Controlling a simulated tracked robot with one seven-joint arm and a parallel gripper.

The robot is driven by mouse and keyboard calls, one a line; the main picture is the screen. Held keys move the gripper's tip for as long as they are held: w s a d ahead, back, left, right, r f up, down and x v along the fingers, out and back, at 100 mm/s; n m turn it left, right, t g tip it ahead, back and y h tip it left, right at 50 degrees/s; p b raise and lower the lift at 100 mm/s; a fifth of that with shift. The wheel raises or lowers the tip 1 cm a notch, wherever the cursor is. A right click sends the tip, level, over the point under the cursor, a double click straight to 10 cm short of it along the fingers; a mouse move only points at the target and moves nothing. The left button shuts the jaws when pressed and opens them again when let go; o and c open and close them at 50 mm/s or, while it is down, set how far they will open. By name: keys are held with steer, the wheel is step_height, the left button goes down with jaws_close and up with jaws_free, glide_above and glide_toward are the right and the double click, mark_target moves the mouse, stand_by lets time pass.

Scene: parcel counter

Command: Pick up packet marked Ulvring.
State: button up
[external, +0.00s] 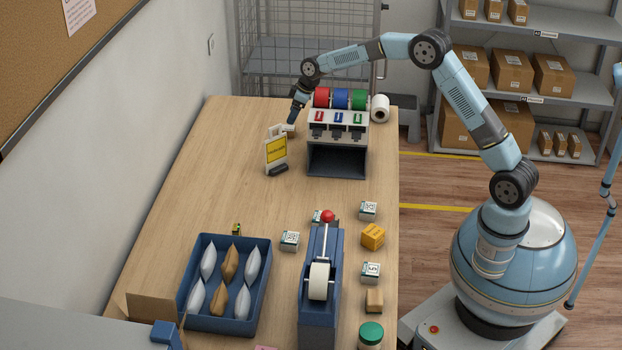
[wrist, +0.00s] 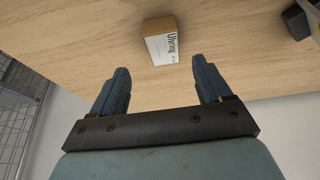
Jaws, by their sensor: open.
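The packet marked Ulvring (wrist: 162,42) is a small brown box with a white label on the side towards me. It lies on the wooden counter at the top middle of the wrist view. My gripper (wrist: 160,70) is open and empty, and the packet is just beyond its fingertips, roughly centred between them, not touching. In the external view my gripper (external: 291,119) is low over the far part of the counter. The packet (external: 288,129) shows only in small part there, behind the yellow sign.
A yellow sign (external: 276,151) stands close in front of the packet. A tape rack (external: 337,162) with red, blue and green rolls is to the right. A blue tray (external: 226,324) of pouches, a tape dispenser (external: 319,322) and small boxes are nearer. The counter's left middle is clear.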

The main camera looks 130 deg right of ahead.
mark_target(288, 128)
steer(key=shift+x, duration=1.05)
steer(key=shift+a+x, duration=0.2)
steer(key=shift+x, duration=1.1)
steer(key=shift+a+x, duration=0.2)
steer(key=shift+x, duration=1.05)
steer(key=shift+f, duration=0.15)
steer(key=c, duration=1.1)
